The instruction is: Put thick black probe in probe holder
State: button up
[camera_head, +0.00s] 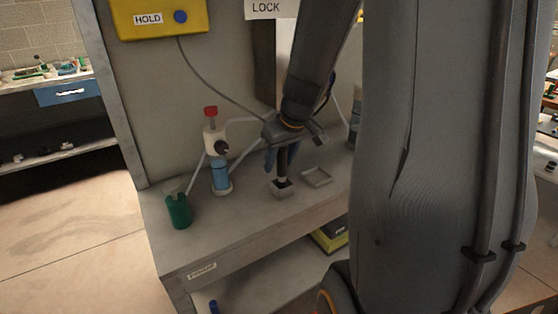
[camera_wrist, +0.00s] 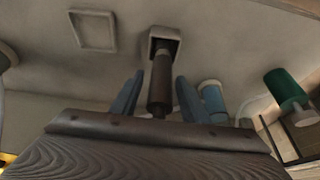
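The thick black probe (camera_wrist: 160,85) stands between my gripper's two blue fingers in the wrist view, with its far end in the mouth of the small grey square probe holder (camera_wrist: 164,36). The head view shows the probe (camera_head: 283,162) upright over the holder (camera_head: 281,189) on the bench, its lower end at the opening. How deep it sits is hard to tell. My gripper (camera_wrist: 158,95) points down around the probe. Narrow gaps show between the fingers and the probe, so it looks open. In the head view, my gripper (camera_head: 281,157) partly hides the probe's top.
An empty square grey tray (camera_head: 317,177) lies right of the holder. A blue-and-white cylinder (camera_head: 221,176) with a red cap and hoses, and a green bottle (camera_head: 178,210), stand to the left. A yellow HOLD box (camera_head: 158,18) hangs on the panel, its cable running toward the gripper.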

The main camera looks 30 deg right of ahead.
jog(key=shift+r, duration=0.1)
jog(key=shift+r+p, duration=0.3)
jog(key=v, duration=1.1)
jog(key=s+a+f+g, duration=0.4)
jog(key=s+a+f, duration=0.8)
jog(key=a, duration=0.3)
jog(key=shift+f, duration=0.45)
